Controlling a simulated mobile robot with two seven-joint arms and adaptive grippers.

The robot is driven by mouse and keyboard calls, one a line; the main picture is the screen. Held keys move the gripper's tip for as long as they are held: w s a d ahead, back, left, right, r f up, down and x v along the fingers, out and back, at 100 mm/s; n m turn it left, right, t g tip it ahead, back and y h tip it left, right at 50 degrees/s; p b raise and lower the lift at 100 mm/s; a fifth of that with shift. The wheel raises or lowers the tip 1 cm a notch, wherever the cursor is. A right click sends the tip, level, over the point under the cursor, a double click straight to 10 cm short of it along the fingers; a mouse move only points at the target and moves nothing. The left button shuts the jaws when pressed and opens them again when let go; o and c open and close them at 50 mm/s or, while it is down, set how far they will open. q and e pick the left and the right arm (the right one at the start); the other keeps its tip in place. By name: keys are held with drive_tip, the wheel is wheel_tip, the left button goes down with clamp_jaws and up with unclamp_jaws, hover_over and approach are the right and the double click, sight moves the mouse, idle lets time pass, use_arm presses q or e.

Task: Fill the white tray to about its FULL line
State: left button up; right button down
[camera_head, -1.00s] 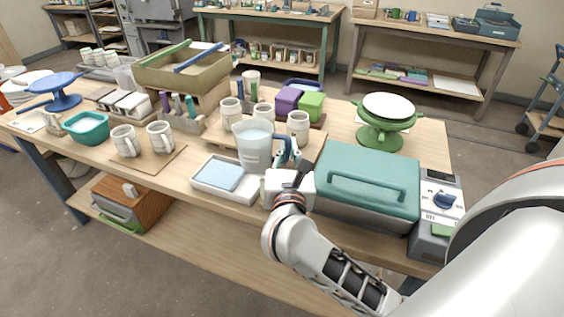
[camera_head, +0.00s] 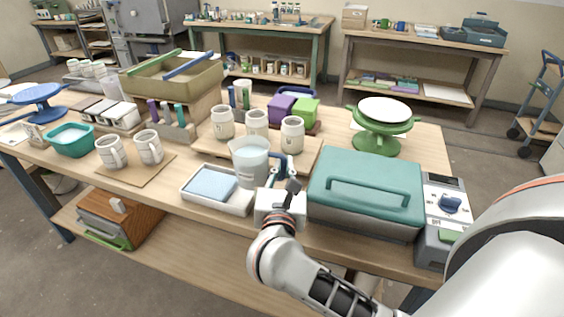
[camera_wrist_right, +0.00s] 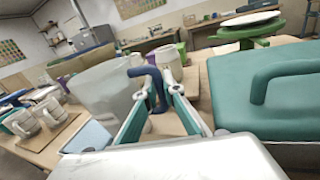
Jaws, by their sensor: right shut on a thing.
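The white tray (camera_head: 243,208) sits near the front edge of the table, with a light blue, flat-topped block or filling (camera_head: 210,184) in it; I cannot tell which. No FULL line is readable. A translucent grey pitcher (camera_head: 250,168) stands or hovers close behind the tray's right end, roughly upright, with a paler content in its lower part. Its blue handle faces right. My right gripper (camera_head: 281,166) is shut on that handle. In the right wrist view the pitcher (camera_wrist_right: 103,92) is left of my right gripper's fingers (camera_wrist_right: 158,95). My left gripper is out of view.
A teal-lidded box (camera_head: 366,190) stands close to the right of my right gripper. White mugs (camera_head: 292,135) stand on a board behind the pitcher. Two mugs (camera_head: 149,147) stand on a mat to the left. A grey device (camera_head: 440,215) is at the far right.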

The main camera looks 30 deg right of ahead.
sight(286, 159)
drive_tip(key=r+p, duration=0.1)
drive_tip(key=p, duration=0.1)
drive_tip(key=shift+s+d+r+n+p, duration=0.1)
drive_tip(key=shift+r+n+p, duration=0.3)
drive_tip(key=shift+r+p, duration=0.15)
drive_tip(key=shift+p, duration=0.2)
drive_tip(key=shift+d+r+n+p, duration=0.1)
drive_tip(key=shift+r+n+p, duration=0.1)
drive_tip(key=shift+n+p, duration=0.35)
drive_tip(key=shift+s+r+p, duration=0.1)
drive_tip(key=shift+r+p, duration=0.05)
drive_tip(key=shift+p, duration=0.5)
drive_tip(key=shift+r+n+g+p, duration=0.3)
drive_tip(key=shift+n+p, duration=0.25)
drive_tip(key=shift+p, duration=0.55)
drive_tip(key=shift+n+p, duration=0.3)
drive_tip(key=shift+p, duration=0.25)
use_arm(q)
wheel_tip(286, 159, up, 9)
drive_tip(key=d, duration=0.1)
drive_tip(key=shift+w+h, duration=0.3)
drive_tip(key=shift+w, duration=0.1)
use_arm(e)
drive_tip(key=shift+f, duration=0.15)
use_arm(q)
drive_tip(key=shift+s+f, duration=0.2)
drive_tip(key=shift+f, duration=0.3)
use_arm(e)
drive_tip(key=shift+f, duration=0.1)
